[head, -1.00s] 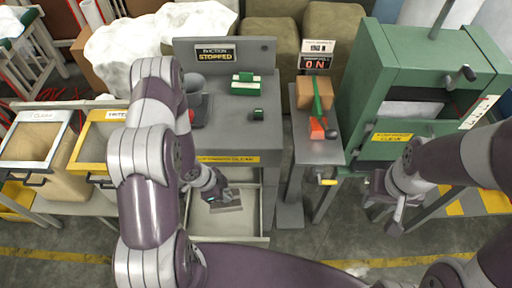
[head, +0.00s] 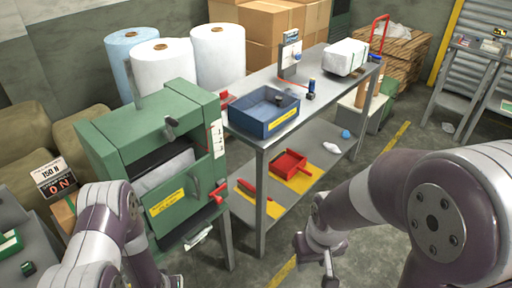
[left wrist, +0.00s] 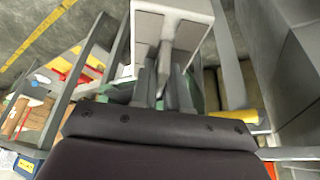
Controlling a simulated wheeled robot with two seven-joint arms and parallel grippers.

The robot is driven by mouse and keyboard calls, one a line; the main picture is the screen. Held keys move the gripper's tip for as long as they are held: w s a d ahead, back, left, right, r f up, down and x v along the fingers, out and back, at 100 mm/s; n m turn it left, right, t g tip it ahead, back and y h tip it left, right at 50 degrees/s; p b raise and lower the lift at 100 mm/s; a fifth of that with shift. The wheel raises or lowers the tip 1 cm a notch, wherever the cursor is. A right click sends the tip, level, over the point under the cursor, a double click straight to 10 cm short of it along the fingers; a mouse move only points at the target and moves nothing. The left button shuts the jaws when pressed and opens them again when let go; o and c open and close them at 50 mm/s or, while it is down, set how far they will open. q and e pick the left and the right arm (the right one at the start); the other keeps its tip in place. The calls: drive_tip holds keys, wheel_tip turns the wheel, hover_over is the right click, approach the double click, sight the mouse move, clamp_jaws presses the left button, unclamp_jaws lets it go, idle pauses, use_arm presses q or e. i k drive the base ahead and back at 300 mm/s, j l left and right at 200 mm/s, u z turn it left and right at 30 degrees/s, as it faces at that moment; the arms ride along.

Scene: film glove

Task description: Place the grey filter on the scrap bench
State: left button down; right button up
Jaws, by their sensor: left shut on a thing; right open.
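My left gripper (left wrist: 165,85) is shut on a pale grey, boxy thing (left wrist: 198,30) at the top of the left wrist view, which I take for the grey filter; only part of it shows. In the head view the left arm comes in at lower left and its gripper is mostly cut off by the bottom edge. My right gripper (head: 325,270) hangs open and empty over the floor, right of the long grey bench (head: 262,75). No label marking the scrap bench is readable in the head view.
The bench bears a blue bin (head: 262,115) and a white wrapped bundle (head: 345,57). A red dustpan (head: 289,165) lies on its lower shelf. A green press (head: 140,130) stands left of it, before white rolls (head: 165,75). Another bench (head: 480,55) is far right. Floor between is open.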

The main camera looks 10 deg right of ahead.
sight(295, 87)
drive_tip(key=i+l+z, duration=0.2)
drive_tip(key=i+l, duration=0.35)
drive_tip(key=l, duration=0.15)
drive_tip(key=i+l+z, duration=0.2)
drive_tip(key=i+l, duration=0.4)
drive_tip(key=i+l+z, duration=0.2)
drive_tip(key=i+l, duration=0.3)
drive_tip(key=i+l+z, duration=0.2)
drive_tip(key=i+l, duration=0.15)
drive_tip(key=i, duration=0.4)
